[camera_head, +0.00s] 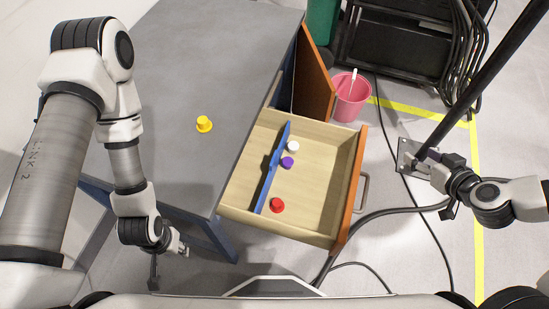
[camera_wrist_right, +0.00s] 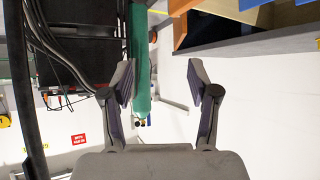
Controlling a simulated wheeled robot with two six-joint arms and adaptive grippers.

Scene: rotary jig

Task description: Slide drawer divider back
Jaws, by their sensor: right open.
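The open wooden drawer (camera_head: 319,171) extends right from the grey cabinet in the head view. A blue divider (camera_head: 267,182) stands in it, left of its middle, running along its length in the picture and slightly slanted. White (camera_head: 293,146), purple (camera_head: 287,162) and red (camera_head: 277,205) knobbed pieces lie right of the divider. My right gripper (camera_head: 432,180) is open and empty, out to the right of the drawer. Its spread fingers show in the right wrist view (camera_wrist_right: 160,84). My left gripper (camera_head: 168,262) is low at the left, apart from the drawer, its fingers spread.
A yellow knobbed piece (camera_head: 204,124) stands on the grey cabinet top (camera_head: 180,60). An orange door (camera_head: 315,75) stands open behind the drawer. A pink bin (camera_head: 350,97) sits beyond it. A dark pole (camera_head: 480,80) rises beside my right gripper. Cables cross the floor.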

